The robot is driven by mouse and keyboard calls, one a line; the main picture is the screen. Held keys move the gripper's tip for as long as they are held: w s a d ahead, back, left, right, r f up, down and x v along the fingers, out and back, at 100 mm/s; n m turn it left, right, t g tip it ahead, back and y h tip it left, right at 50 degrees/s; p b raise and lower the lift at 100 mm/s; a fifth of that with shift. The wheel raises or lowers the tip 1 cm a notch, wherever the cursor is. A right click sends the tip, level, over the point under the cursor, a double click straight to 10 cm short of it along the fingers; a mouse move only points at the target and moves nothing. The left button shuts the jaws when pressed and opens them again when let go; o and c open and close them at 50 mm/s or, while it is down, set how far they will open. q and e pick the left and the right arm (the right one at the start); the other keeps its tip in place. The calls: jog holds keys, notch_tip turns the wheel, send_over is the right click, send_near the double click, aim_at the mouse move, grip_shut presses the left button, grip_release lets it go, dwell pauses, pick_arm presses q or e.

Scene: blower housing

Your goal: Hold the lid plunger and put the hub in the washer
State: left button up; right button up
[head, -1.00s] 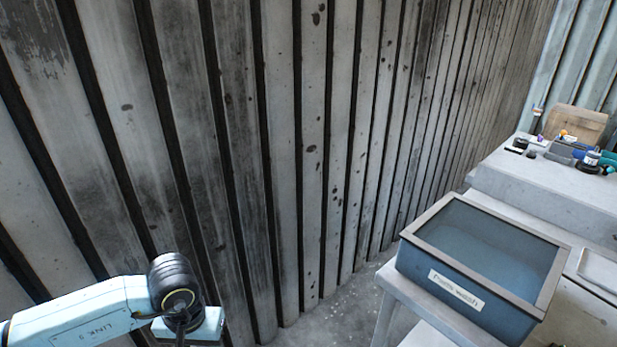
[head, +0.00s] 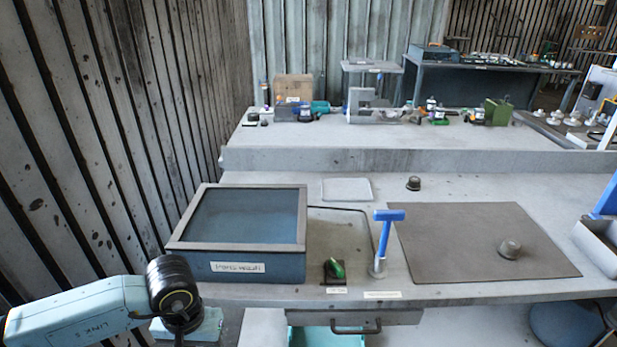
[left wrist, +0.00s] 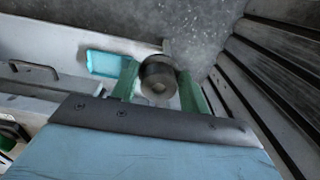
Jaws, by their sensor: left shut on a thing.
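My left gripper (left wrist: 157,92) has green fingers shut around a round grey metal part, which looks like the hub (left wrist: 158,78). In the head view my left arm comes in at lower left, in front of the bench; the fingertips are hidden there. The washer (head: 237,267) is a blue box labelled "Parts wash" on the bench's left. Its framed lid (head: 300,215) is down. A blue T-handle (head: 385,235) stands upright right of the washer, and a green control (head: 335,268) sits nearer. I cannot tell which is the lid plunger. My right gripper is out of view.
A brown mat (head: 440,235) lies right of the T-handle, bearing a grey domed part (head: 510,248). A smaller dark part (head: 413,183) sits behind the mat. A grey bin (head: 597,243) is at the right edge. A ribbed wall (head: 130,130) runs close on the left.

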pick_arm(q)
jog(key=shift+w+d, duration=0.15)
jog(key=shift+d, duration=0.05)
jog(key=shift+r, duration=0.1)
jog(key=w+d+r+p, duration=0.2)
jog(key=w+r+p, duration=0.2)
jog(key=r+p, duration=0.2)
jog(key=w+d+r+m+p, duration=0.1)
jog(key=w+r+p, duration=0.4)
jog(key=r, duration=0.5)
jog(key=shift+w+d+r+m+p, duration=0.15)
jog(key=shift+d+r+m+p, duration=0.15)
jog(key=shift+d+p, duration=0.45)
jog(key=shift+a, duration=0.15)
